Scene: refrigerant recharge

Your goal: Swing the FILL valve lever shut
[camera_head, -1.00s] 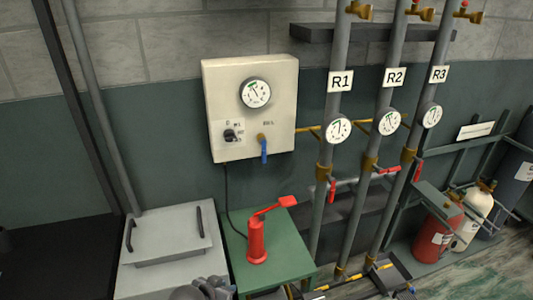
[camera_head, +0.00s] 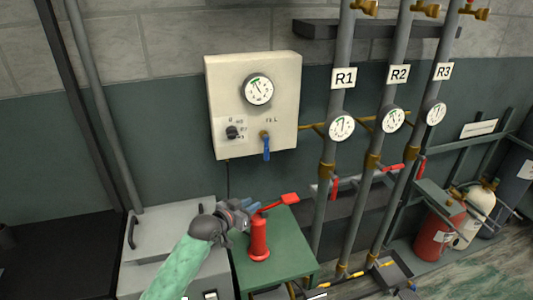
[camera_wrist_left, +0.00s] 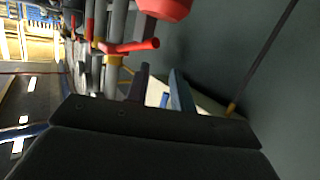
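The FILL valve's blue lever (camera_head: 266,149) hangs straight down from its brass stem (camera_head: 264,134) on the cream control box (camera_head: 225,75). My left gripper (camera_head: 249,206) is below and a little left of the lever, well apart from it, and beside the red hand pump (camera_head: 259,240). In the left wrist view the two fingers stand apart with nothing held. A part of the cream box and a small blue piece, probably the lever (camera_wrist_left: 165,100), show between them. My right gripper is in neither view.
A grey chest (camera_head: 165,222) is at left. Pipes R1 (camera_head: 337,135), R2 and R3, with gauges and red levers, stand right. The wall under the box is clear.

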